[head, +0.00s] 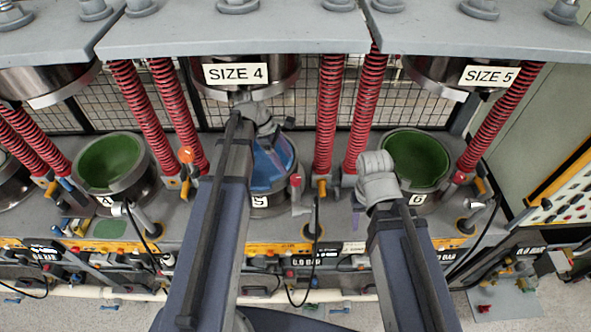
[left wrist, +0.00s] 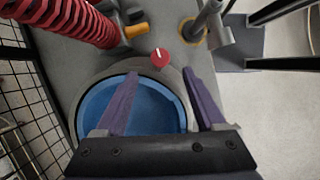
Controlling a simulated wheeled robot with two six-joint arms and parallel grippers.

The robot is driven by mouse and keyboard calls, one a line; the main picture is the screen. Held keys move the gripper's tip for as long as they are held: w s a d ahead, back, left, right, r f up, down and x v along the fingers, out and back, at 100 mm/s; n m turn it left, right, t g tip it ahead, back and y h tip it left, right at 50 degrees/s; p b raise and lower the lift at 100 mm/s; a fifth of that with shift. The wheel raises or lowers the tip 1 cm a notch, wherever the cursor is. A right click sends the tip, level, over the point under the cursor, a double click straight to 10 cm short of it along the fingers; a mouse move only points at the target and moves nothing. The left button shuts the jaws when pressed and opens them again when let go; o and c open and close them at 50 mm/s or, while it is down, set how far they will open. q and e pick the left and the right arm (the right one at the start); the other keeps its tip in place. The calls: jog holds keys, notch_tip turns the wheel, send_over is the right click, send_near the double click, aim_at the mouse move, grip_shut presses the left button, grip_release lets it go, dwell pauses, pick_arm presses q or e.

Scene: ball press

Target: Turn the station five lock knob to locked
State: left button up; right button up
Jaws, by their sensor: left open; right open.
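The station five pot (head: 262,204), with a blue inside and a "5" label, stands in the middle of the head view. Its blue inside (left wrist: 155,100) fills much of the left wrist view. The red lock knob (head: 295,181) is on the pot's right side. In the left wrist view the knob (left wrist: 160,58) has a white mark pointing towards the top. My left gripper (head: 280,165) is over the pot, open and empty. In the left wrist view its fingertips (left wrist: 160,72) lie either side of the knob's line, just short of it. My right gripper's fingers are not visible.
Red springs (head: 328,112) stand beside the pot, with an orange-handled part (left wrist: 135,30) near the knob. A grey lever post (left wrist: 212,22) is beyond it. My right wrist is between stations five and six. The station six pot (head: 420,160) is green inside.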

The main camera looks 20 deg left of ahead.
aim_at(295, 177)
pick_arm(q)
jog(key=shift+f, duration=0.15)
jog(key=b+x, duration=0.7)
jog(key=shift+d+f, duration=0.15)
jog(key=shift+f, duration=0.15)
grip_shut()
dwell(0.4)
